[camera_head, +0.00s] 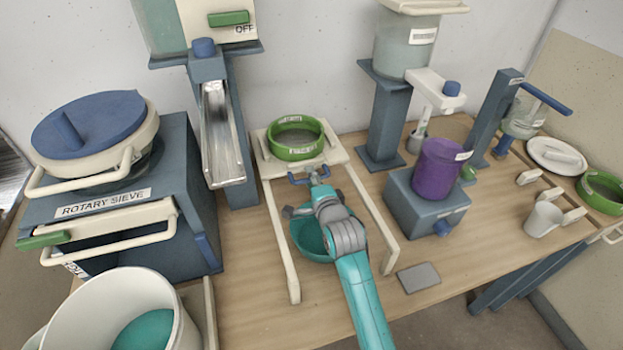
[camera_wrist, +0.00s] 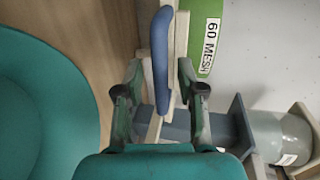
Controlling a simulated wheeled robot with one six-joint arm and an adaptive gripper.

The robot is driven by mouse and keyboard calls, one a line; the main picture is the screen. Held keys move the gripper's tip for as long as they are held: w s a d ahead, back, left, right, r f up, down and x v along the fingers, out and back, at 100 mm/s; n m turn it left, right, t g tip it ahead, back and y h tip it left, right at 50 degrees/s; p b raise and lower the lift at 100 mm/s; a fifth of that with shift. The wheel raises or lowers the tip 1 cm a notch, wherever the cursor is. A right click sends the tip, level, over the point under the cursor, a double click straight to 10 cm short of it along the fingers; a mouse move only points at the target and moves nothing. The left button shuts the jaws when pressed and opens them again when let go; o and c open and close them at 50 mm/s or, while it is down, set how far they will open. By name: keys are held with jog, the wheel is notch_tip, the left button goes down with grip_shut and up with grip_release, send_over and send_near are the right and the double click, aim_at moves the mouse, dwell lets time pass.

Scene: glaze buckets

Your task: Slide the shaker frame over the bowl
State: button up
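The shaker frame (camera_head: 335,157) is a cream plate on two long cream rails, at the back of the bench. It carries a green sieve ring (camera_head: 296,138), labelled 60 MESH in the wrist view (camera_wrist: 209,45), and has a blue handle (camera_wrist: 160,60) at its front. The teal bowl (camera_head: 303,240) sits between the rails in front of the frame, partly hidden by my arm; its rim fills the left of the wrist view (camera_wrist: 85,90). My gripper (camera_wrist: 160,68) is open, with its fingers on either side of the handle and gaps visible.
The rails (camera_head: 277,240) run forward on both sides of the bowl. A rotary sieve machine (camera_head: 120,215) stands left, and a metal chute (camera_head: 221,135) behind. A purple pot (camera_head: 436,170) on a blue stand is right. A grey pad (camera_head: 418,277) lies near the front edge.

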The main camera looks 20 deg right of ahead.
jog(key=shift+w, duration=0.1)
grip_shut()
dwell(0.3)
